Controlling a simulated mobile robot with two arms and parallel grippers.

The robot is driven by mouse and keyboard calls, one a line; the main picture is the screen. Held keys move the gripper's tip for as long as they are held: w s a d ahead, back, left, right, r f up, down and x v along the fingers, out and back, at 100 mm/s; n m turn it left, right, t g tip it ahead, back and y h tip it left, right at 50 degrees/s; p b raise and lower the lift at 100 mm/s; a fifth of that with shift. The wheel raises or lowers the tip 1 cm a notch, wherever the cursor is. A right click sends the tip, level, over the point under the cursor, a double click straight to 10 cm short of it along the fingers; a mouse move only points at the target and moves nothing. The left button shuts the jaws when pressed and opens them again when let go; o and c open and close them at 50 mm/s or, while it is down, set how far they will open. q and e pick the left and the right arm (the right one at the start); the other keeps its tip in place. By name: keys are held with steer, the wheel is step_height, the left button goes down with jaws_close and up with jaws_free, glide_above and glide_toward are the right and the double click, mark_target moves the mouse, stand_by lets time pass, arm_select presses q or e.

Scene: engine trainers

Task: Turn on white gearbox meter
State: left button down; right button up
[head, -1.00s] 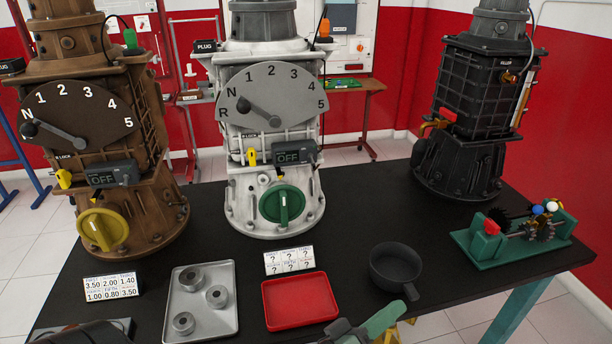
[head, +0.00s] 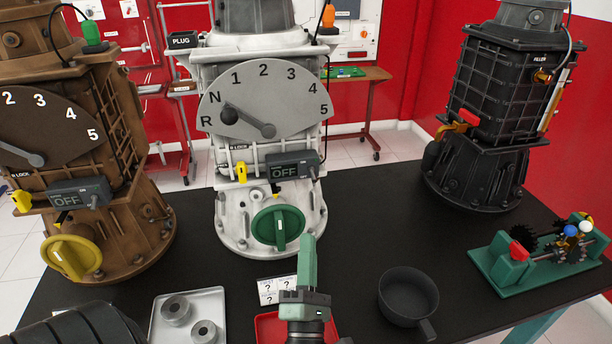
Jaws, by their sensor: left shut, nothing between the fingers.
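The white gearbox (head: 235,190) stands upright on the black table, in the middle of the head view. Its meter (head: 292,165) is a dark grey box on the front that reads OFF. Above it is a grey gear dial (head: 290,95) with its lever toward N and R. Below it is a round green knob (head: 262,228). My left gripper (head: 308,240), with green fingers, is shut and empty, pointing up in front of the gearbox base. Its tip appears just right of the green knob and below the meter; I cannot tell whether it touches anything. My right gripper is not in view.
A brown gearbox (head: 120,215) stands at left and a black one (head: 490,120) at right. A grey tray with metal rings (head: 176,310), a red tray (head: 268,328), a dark pan (head: 408,295) and a green gear stand (head: 495,275) are in front. The table between pan and black gearbox is clear.

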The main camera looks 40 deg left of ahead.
mark_target(313, 175)
arm_select(q)
steer(key=shift+n, duration=0.3)
steer(key=p+x, duration=0.1)
steer(key=x, duration=0.4)
steer(key=p+x, duration=0.2)
steer(key=x, duration=0.4)
steer(key=shift+s+a+f, duration=0.1)
steer(key=shift+a+f, duration=0.15)
steer(key=shift+a, duration=0.1)
steer(key=shift+w+a+r, duration=0.1)
steer(key=shift+w+a, duration=0.15)
steer(key=shift+w, duration=0.05)
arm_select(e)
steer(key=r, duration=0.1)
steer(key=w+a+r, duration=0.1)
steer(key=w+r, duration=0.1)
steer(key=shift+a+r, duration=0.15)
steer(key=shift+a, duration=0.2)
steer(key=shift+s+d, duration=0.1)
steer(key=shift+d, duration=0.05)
